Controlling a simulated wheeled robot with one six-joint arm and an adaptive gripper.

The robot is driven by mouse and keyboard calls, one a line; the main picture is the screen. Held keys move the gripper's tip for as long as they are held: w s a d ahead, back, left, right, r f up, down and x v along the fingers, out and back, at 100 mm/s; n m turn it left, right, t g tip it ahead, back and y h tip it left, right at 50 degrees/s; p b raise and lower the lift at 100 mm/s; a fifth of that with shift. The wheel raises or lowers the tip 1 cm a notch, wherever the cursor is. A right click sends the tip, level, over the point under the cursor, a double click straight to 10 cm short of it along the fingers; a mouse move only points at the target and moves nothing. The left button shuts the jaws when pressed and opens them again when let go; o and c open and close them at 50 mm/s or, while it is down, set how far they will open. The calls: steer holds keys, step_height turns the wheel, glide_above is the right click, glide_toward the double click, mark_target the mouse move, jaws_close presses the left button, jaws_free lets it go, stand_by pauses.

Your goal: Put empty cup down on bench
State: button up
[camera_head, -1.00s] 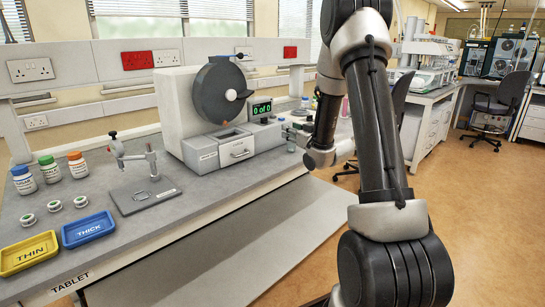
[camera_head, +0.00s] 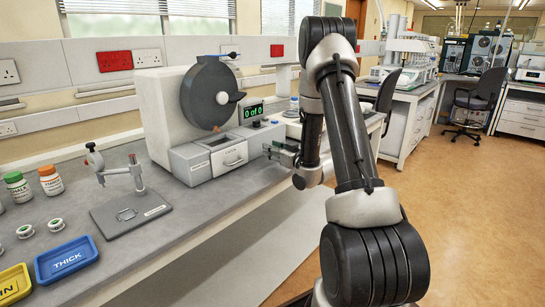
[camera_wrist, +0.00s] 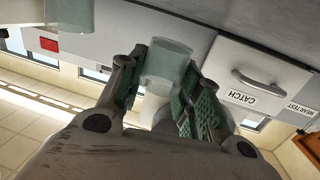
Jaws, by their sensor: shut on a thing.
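My gripper (camera_head: 284,153) is beside the front right of the tablet machine, partly hidden by my arm in the head view. In the wrist view, my gripper (camera_wrist: 160,85) is shut on a clear, pale cup (camera_wrist: 167,66) held between its green-padded fingers. The cup looks empty. It is hard to make out in the head view. The grey bench (camera_head: 195,215) runs along the left. I cannot tell whether the cup touches it.
The machine has a grey drum (camera_head: 211,94), a CATCH drawer (camera_head: 230,157) and a "0 of 0" display (camera_head: 253,111). A gauge stand (camera_head: 128,195), a blue THICK tray (camera_head: 66,258) and bottles (camera_head: 50,180) stand left. Another translucent vessel (camera_wrist: 70,14) shows in the wrist view. Bench in front of the machine is clear.

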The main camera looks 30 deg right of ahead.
steer(key=shift+f, duration=1.15)
steer(key=shift+f, duration=0.1)
steer(key=o, duration=0.7)
